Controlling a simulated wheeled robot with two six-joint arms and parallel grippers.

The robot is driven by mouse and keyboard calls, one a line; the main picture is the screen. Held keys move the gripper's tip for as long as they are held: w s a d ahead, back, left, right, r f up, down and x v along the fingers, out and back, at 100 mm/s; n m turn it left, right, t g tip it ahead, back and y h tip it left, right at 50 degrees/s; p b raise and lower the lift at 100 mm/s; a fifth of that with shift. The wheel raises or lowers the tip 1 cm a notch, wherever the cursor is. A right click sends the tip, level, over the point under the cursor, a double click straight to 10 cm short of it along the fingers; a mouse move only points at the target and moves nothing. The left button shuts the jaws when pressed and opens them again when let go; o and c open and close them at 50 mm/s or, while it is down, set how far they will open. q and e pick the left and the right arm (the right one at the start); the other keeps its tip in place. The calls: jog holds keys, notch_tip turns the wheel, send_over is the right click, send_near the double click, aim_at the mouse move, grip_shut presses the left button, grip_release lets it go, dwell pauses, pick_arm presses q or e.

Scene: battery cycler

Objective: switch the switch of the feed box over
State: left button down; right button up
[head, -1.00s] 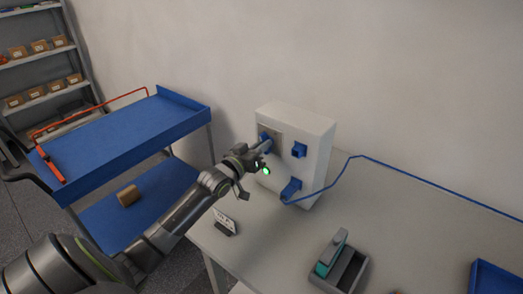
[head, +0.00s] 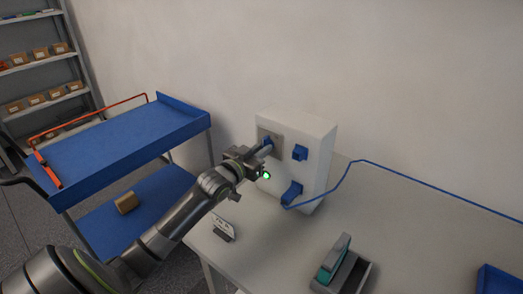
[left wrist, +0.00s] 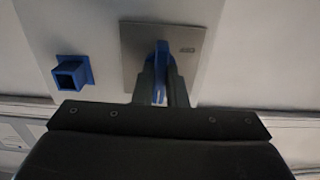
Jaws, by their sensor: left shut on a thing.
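The feed box (head: 314,175) is a white box standing on the table near the wall. Its switch is a blue handle (left wrist: 160,66) on a square grey metal plate (left wrist: 194,52). In the left wrist view the handle stands upright in the picture between the two dark fingers. My left gripper (left wrist: 160,88) is shut on this handle, close to the plate. In the head view the gripper (head: 267,147) reaches the box from the left and covers part of the plate. My right gripper is not in view.
A blue socket (head: 300,153) and a blue plug (head: 292,192) with a blue cable (head: 402,172) are on the box. A small sign (head: 223,229) and a grey holder (head: 342,270) stand on the table. A blue cart (head: 125,148) is at left.

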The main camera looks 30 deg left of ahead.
pick_arm(q)
jog(key=shift+f, duration=0.15)
jog(key=c, duration=1.5)
grip_release()
jog(key=shift+o, duration=0.2)
jog(key=s+a+p, duration=0.1)
jog(key=s, duration=1.6)
jog(key=shift+s+a, duration=0.2)
